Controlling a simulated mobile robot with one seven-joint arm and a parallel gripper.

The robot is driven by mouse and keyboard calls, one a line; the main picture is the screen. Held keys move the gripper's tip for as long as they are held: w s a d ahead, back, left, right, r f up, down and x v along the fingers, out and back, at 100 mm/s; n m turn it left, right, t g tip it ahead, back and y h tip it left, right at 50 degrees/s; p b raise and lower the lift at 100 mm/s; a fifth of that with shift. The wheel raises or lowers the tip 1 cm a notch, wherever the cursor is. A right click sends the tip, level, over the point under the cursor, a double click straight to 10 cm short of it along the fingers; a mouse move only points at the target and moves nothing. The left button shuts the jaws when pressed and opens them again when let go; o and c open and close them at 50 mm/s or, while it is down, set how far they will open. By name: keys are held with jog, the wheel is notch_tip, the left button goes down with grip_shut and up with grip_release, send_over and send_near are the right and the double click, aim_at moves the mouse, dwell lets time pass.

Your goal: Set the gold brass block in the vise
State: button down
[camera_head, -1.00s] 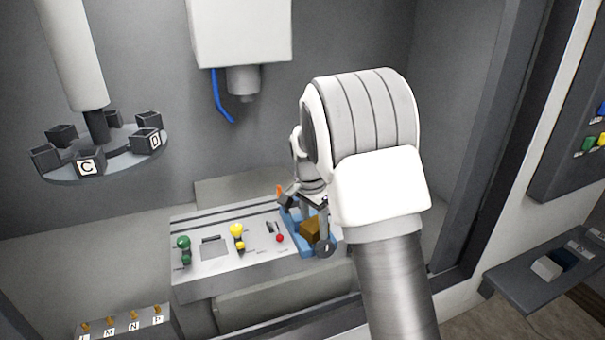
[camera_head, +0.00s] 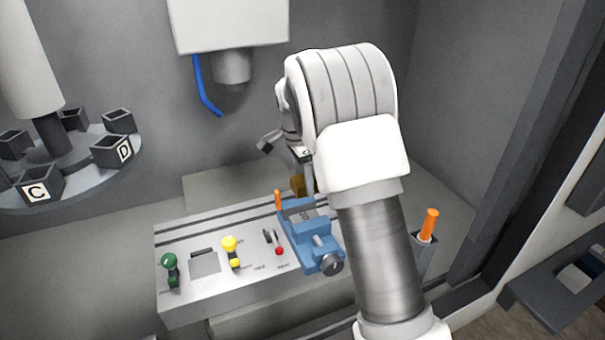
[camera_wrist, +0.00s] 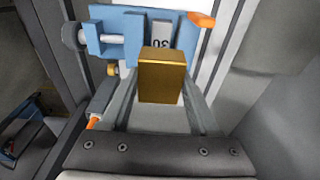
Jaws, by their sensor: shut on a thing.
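The gold brass block (camera_wrist: 162,80) is held between the two fingers of my gripper (camera_wrist: 160,95) in the wrist view. In the head view, part of the block (camera_head: 298,185) shows beyond the vise's far end, mostly hidden by my arm. My gripper (camera_head: 302,168) is partly hidden there too. The blue vise (camera_head: 318,255) sits at the right of the machine bed, with a round grey knob at its near end. The vise also shows in the wrist view (camera_wrist: 112,22), past the block. The block looks apart from the vise, but the gap is hard to judge.
The bed (camera_head: 200,290) carries a green control (camera_head: 169,263), a yellow control (camera_head: 230,245) and a red-tipped lever (camera_head: 278,250). An orange-handled item (camera_head: 428,225) stands at the right. A lettered carousel (camera_head: 85,165) is at the left. The spindle head (camera_head: 230,25) hangs above.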

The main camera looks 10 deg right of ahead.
aim_at(306, 217)
jog(key=shift+f+b, duration=1.5)
jog(key=shift+f, duration=0.45)
jog(key=shift+f+b, duration=0.8)
jog(key=shift+f, duration=0.65)
jog(key=shift+f, duration=0.1)
jog(key=shift+f+b, duration=0.4)
jog(key=shift+f, duration=0.1)
jog(key=shift+s+f, duration=0.1)
jog(key=shift+f, duration=0.05)
jog(key=shift+s+f, duration=0.1)
jog(key=shift+f, duration=0.05)
